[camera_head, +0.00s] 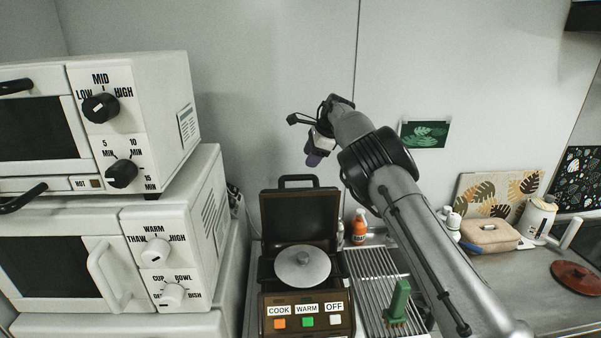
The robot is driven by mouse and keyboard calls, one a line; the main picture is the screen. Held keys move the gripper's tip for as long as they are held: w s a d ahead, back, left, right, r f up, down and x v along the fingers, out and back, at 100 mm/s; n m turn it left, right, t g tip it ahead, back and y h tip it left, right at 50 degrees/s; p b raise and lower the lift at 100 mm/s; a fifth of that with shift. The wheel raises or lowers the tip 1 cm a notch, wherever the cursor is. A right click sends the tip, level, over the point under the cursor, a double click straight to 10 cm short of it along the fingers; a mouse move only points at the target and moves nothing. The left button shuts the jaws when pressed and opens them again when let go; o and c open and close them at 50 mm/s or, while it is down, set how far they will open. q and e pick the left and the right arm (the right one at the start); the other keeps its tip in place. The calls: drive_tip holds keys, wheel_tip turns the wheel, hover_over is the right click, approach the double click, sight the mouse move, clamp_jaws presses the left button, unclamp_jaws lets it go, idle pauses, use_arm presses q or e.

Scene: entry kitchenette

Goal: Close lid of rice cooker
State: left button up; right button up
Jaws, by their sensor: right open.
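The rice cooker (304,312) is a brown box with COOK, WARM and OFF buttons on its front. Its dark lid (299,218) stands open, upright at the back, with a handle (298,180) on its top edge. My left gripper is not in view.
Two stacked white ovens (160,215) stand close on the left. To the right of the cooker are a metal drying rack (367,285), a green object (399,300) and an orange bottle (359,226).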

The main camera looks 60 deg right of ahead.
sight(300, 176)
drive_tip(key=p+x, duration=0.2)
drive_tip(key=x, duration=0.4)
drive_tip(key=shift+w+f, duration=0.2)
drive_tip(key=shift+f, duration=0.15)
drive_tip(key=shift+w+f, duration=0.3)
drive_tip(key=shift+f, duration=0.3)
drive_tip(key=shift+f+p, duration=0.15)
drive_tip(key=shift+p, duration=0.15)
drive_tip(key=shift+c, duration=0.2)
drive_tip(key=c, duration=0.6)
clamp_jaws()
